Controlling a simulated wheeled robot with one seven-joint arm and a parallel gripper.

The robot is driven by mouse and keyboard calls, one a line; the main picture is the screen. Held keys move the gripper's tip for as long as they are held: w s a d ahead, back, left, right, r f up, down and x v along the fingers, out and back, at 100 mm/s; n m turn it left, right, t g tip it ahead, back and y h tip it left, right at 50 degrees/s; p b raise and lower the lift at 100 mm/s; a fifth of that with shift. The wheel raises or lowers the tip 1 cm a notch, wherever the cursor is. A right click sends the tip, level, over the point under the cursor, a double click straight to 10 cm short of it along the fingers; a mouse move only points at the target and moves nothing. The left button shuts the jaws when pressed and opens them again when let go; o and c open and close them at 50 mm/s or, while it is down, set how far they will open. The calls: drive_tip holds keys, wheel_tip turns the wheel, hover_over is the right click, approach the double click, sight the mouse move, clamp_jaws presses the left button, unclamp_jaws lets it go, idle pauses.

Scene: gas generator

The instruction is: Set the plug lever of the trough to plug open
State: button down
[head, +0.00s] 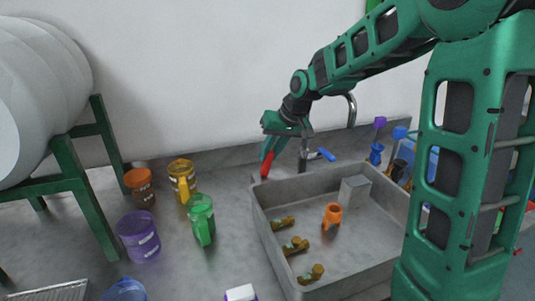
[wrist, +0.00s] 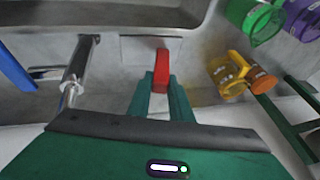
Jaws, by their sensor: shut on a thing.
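The red plug lever (head: 266,166) stands at the back left corner of the grey trough (head: 285,248). In the wrist view the red lever (wrist: 162,68) shows in the middle, just outside the trough rim. My gripper (head: 267,152) reaches down to it from above. In the wrist view the green fingers (wrist: 162,84) are shut on the red lever, one on each side. The lever's lower part and its base are partly hidden by the fingers. The plug itself is not clearly visible.
A chrome tap (wrist: 80,62) with a blue handle (head: 321,155) stands close beside my gripper. Yellow (head: 182,178), green (head: 202,218), purple (head: 139,234) and orange-brown (head: 140,187) containers stand left of the trough. Brass fittings and an orange part (head: 332,214) lie inside it.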

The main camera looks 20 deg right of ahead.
drive_tip(key=shift+d, duration=0.1)
drive_tip(key=c, duration=1.6)
unclamp_jaws()
drive_tip(key=shift+v, duration=3.7)
drive_tip(key=shift+w, duration=0.1)
